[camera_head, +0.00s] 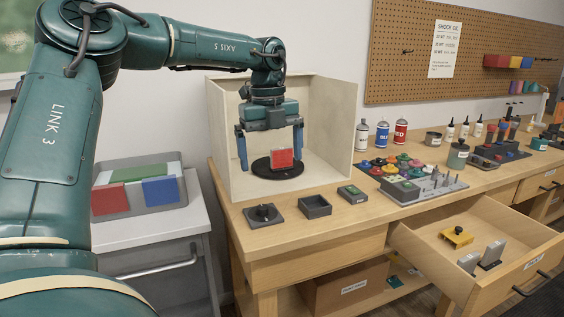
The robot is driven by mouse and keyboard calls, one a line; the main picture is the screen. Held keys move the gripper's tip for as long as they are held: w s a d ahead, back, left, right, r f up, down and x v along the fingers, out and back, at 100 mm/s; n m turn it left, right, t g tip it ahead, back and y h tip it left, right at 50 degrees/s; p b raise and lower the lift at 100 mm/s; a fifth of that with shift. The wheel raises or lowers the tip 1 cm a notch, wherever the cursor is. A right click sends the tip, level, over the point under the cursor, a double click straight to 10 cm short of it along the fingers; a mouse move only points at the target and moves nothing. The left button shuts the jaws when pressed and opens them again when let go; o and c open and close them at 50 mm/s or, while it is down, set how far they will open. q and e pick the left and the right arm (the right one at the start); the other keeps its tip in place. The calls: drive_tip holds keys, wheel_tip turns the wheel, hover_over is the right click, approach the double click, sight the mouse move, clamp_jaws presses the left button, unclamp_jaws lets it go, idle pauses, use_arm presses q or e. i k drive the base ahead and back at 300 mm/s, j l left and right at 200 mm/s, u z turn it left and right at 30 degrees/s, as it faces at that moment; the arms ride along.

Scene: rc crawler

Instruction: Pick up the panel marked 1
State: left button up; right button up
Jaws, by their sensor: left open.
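A small upright red piece (282,158) stands on a round black turntable (277,170) inside an open pale booth. My left gripper (270,160) points down over it, its two blue fingers spread wide with the red piece between them, closer to the right finger. I cannot tell whether the fingers touch it; they look apart. Flat panels, one red (110,199), one green (132,173) and one blue (160,191), lie in a grey tray (182,160) on the left cabinet. No number is legible on any of these. My right gripper is out of view.
The booth walls (340,125) enclose the turntable at the back and sides. Small dark fixtures (315,206) line the bench front. An open drawer (430,245) juts out at front right.

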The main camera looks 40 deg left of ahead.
sight(281, 159)
drive_tip(key=i+j, duration=0.45)
drive_tip(key=j, duration=0.15)
drive_tip(key=i+j, duration=0.5)
drive_tip(key=j, duration=0.1)
